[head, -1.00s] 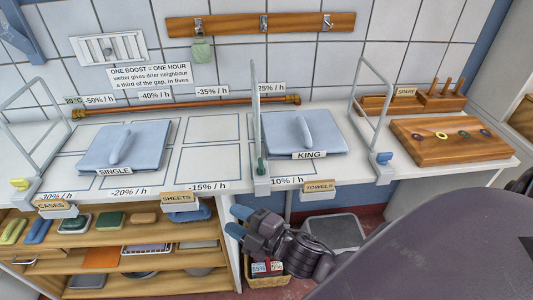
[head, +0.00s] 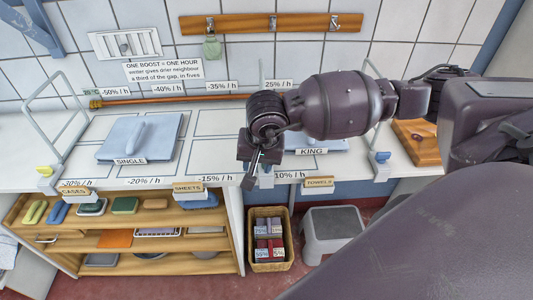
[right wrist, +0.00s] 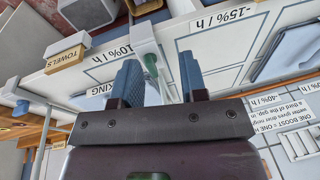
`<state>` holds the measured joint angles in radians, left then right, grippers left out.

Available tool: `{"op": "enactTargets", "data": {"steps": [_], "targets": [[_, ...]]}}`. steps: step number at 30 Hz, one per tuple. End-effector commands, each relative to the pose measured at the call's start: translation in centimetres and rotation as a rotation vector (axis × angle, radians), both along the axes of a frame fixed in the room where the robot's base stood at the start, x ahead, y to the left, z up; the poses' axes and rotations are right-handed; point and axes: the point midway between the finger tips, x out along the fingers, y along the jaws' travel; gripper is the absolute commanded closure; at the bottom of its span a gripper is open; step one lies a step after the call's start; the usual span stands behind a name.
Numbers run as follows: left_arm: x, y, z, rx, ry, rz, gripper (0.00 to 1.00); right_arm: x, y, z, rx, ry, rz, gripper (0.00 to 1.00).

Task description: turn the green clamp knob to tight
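The green clamp knob (right wrist: 151,66) sits on the white clamp (right wrist: 141,33) of the middle rail, at the counter's front edge. In the right wrist view it shows between my two blue fingers, closer to the left one. I cannot tell whether that finger touches it. My right gripper (right wrist: 160,78) is open there, with a gap between the knob and the right finger. In the head view my right gripper (head: 258,178) hangs at the middle clamp and hides most of the knob and rail. My left gripper is not in view.
The left rail has a yellow knob (head: 45,171), the right rail a blue one (head: 382,157). Folded stacks marked SINGLE (head: 145,140) and KING (head: 325,146) lie on the counter. Below stand a basket (head: 268,266) and a grey step stool (head: 331,232).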

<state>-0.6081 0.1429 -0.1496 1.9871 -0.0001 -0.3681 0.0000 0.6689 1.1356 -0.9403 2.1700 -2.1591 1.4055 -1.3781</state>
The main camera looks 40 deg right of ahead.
Motion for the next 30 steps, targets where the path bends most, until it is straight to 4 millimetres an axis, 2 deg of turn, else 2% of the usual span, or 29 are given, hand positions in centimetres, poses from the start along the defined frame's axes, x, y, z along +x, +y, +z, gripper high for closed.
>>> {"op": "enactTargets", "data": {"steps": [1,3,8,14,24,30], "targets": [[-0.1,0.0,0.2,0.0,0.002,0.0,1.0,0.8,-1.5,1.2,-0.08,-0.041,0.024,0.61],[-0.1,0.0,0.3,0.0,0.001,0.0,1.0,1.6,-2.9,2.2,-0.162,-0.077,0.047,0.61],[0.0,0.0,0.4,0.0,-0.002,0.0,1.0,2.3,-4.3,2.9,-0.243,-0.109,0.066,0.61],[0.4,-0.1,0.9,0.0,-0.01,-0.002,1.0,3.0,-4.8,0.8,-0.243,-0.107,0.066,0.61],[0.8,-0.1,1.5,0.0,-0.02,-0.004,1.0,4.9,-5.9,-4.4,-0.241,-0.108,0.063,0.61],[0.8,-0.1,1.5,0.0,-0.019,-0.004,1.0,5.5,-6.3,-6.3,-0.24,-0.108,0.065,0.61]]}}
